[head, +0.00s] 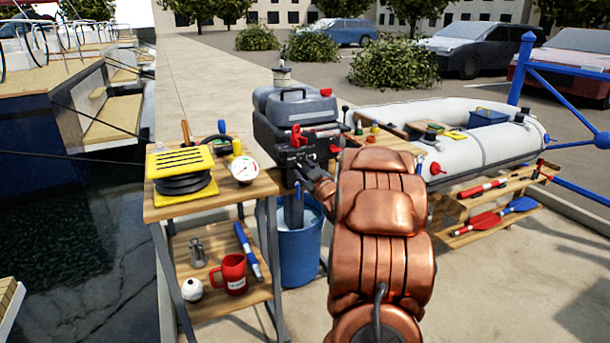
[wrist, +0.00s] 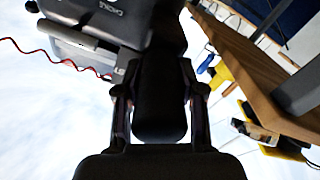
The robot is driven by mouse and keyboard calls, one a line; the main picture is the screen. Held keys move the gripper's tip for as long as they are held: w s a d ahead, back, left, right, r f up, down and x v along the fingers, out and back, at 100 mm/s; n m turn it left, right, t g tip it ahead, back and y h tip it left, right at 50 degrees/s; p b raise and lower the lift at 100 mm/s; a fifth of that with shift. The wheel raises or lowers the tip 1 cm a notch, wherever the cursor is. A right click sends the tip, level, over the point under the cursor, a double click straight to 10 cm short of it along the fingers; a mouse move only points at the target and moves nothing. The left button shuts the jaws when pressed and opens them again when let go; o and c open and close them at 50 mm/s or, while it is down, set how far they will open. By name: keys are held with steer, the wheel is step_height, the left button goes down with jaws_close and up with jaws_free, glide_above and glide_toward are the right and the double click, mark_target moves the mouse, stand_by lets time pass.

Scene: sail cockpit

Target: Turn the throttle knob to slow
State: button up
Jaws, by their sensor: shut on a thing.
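The grey and black outboard motor (head: 292,112) stands at the middle of the head view, between two wooden benches. My gripper (head: 309,171) is at the front of the motor, at the end of my copper-coloured arm. In the wrist view, a thick black rounded grip, the throttle knob (wrist: 160,105), lies between the two fingers of my gripper (wrist: 160,92), and they are shut on it. Its far end runs up to the dark motor body (wrist: 105,22). In the head view, my gripper and arm hide most of the knob. I cannot read any speed marks.
The left bench (head: 215,194) holds a yellow-topped reel (head: 181,162) and a round gauge (head: 244,168). A red mug (head: 233,272) stands on its lower shelf. A blue bucket (head: 300,255) is under the motor. A grey inflatable boat (head: 470,150) lies at right. A red cord (wrist: 45,58) hangs near the motor.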

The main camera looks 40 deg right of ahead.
steer(key=shift+r, duration=0.1)
steer(key=o, duration=1.1)
steer(key=shift+o, duration=0.2)
steer(key=v, duration=1.2)
steer(key=shift+w+a, duration=0.1)
steer(key=shift+w, duration=0.05)
